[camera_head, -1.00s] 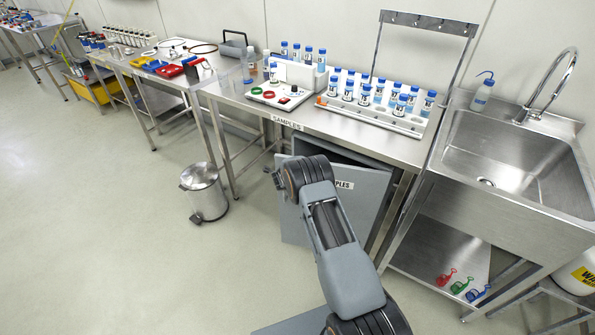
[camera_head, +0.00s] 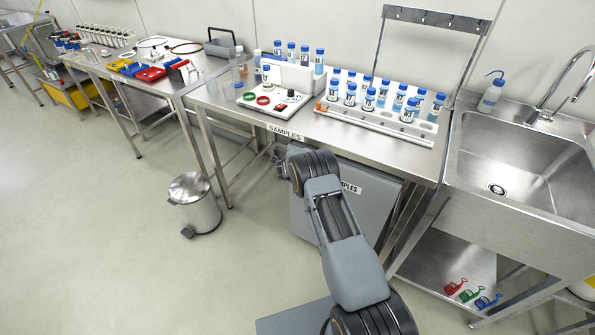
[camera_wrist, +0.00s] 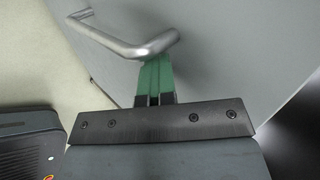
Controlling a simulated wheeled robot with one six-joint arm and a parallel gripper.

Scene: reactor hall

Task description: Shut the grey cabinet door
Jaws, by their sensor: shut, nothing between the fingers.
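The grey cabinet door (camera_head: 362,205) is under the sample bench, partly hidden by my arm in the head view. It looks shut or nearly shut there; I cannot tell whether a narrow gap is left. In the wrist view the door's grey face (camera_wrist: 235,45) fills the upper right, with its silver bar handle (camera_wrist: 125,45) at upper left. My gripper (camera_wrist: 153,75) is shut and empty, its green fingertips right by the bent end of the handle. I cannot tell whether they touch the handle or the door. The fingertips are hidden in the head view.
The bench top (camera_head: 345,150) above holds racks of blue-capped bottles (camera_head: 375,103). A steel pedal bin (camera_head: 195,203) stands left of the door. A sink unit (camera_head: 525,185) stands at right. The floor at left is open. A dark wedge shows at the wrist view's lower right.

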